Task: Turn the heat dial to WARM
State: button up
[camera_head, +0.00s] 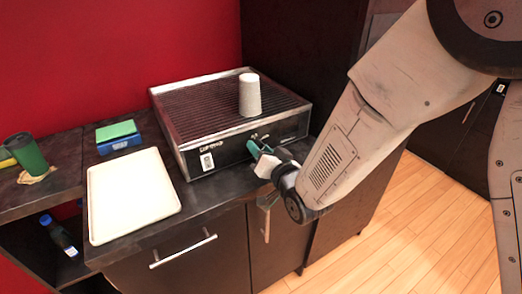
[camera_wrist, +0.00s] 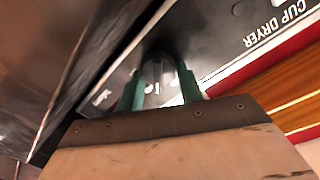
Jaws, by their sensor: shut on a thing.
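The cup dryer (camera_head: 230,152) is a black and silver appliance with a ribbed top, standing on the dark counter. Its front panel shows in the wrist view with the words CUP DRYER (camera_wrist: 279,24). The heat dial (camera_wrist: 153,72) is a dark round knob on that panel, between the two green fingers of my gripper (camera_wrist: 160,86). In the head view my gripper (camera_head: 257,148) is at the right part of the front panel, shut on the dial. The fingers and shadow partly cover the dial, and I cannot tell which mark it points to.
A pale cup (camera_head: 250,95) stands upside down on the dryer top. A white tray (camera_head: 130,195) lies to the left, with a blue and green block (camera_head: 118,134) behind it. A green cup (camera_head: 26,154) stands at far left. A drawer handle (camera_head: 183,251) juts out below.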

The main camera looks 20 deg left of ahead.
jog(key=shift+m, duration=1.3)
jog(key=o, duration=1)
jog(key=v, duration=0.7)
jog(key=shift+s+d, duration=0.2)
jog(key=shift+d, duration=0.15)
jog(key=shift+r, duration=0.1)
